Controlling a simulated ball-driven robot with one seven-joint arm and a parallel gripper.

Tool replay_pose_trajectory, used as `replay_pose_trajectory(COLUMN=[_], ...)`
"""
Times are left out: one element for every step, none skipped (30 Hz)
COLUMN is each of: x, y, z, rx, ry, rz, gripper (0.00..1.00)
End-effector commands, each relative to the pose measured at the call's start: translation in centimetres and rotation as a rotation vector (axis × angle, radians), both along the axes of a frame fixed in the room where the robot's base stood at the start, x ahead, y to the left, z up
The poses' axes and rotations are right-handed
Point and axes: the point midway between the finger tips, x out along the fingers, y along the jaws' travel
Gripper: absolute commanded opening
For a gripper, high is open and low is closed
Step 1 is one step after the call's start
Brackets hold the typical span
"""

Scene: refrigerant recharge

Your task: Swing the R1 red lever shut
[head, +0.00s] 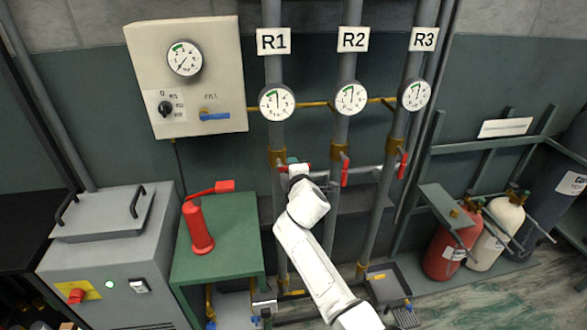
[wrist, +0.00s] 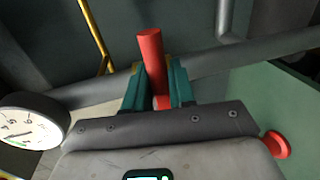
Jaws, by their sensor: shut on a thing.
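The R1 pipe (head: 272,130) is the left one of three grey pipes, under the R1 sign (head: 273,41). My gripper (head: 296,166) is at the brass valve on this pipe, and my white arm hides part of it. In the wrist view, the teal fingers of my gripper (wrist: 158,92) are shut on the R1 red lever (wrist: 149,50), whose end sticks out beyond them. In the head view only small red bits of the lever (head: 283,168) show beside my gripper, so its exact angle is hard to tell there.
The R2 lever (head: 345,172) and R3 lever (head: 403,164) hang along their pipes to the right. A gauge (head: 277,102) sits above the R1 valve. A green bench (head: 215,260) with a red pump-like tool (head: 198,228) stands at left. Gas cylinders (head: 452,243) stand at right.

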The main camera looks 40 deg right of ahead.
Motion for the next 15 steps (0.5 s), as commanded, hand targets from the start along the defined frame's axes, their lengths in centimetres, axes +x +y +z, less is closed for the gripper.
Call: replay_pose_trajectory(x=[0.07,0.07,0.07,0.07,0.07,0.08,0.08,0.07,0.06,0.05,0.05,0.04,0.04,0.04,0.03], y=[0.14,0.14,0.14,0.14,0.14,0.14,0.14,0.13,0.12,0.11,0.1,0.09,0.07,0.07,0.06], z=[-0.01,0.0,0.0,0.0,0.0,0.01,0.01,0.01,0.01,0.01,0.01,0.02,0.02,0.02,0.02], rx=[-0.002,-0.002,-0.002,-0.002,-0.002,-0.002,-0.002,-0.001,-0.001,-0.001,-0.001,-0.001,-0.001,-0.001,-0.001], ry=[0.001,0.001,0.001,0.001,0.001,0.001,0.001,0.001,0.001,0.001,0.0,0.0,0.0,0.0,0.0], rz=[0.003,0.003,0.003,0.003,0.003,0.003,0.003,0.002,0.002,0.002,0.001,0.001,0.001,0.001,0.001], gripper=[0.0,0.0,0.0,0.0,0.0,0.28,0.31,0.34,0.38,0.41,0.42,0.42,0.42,0.42,0.42])
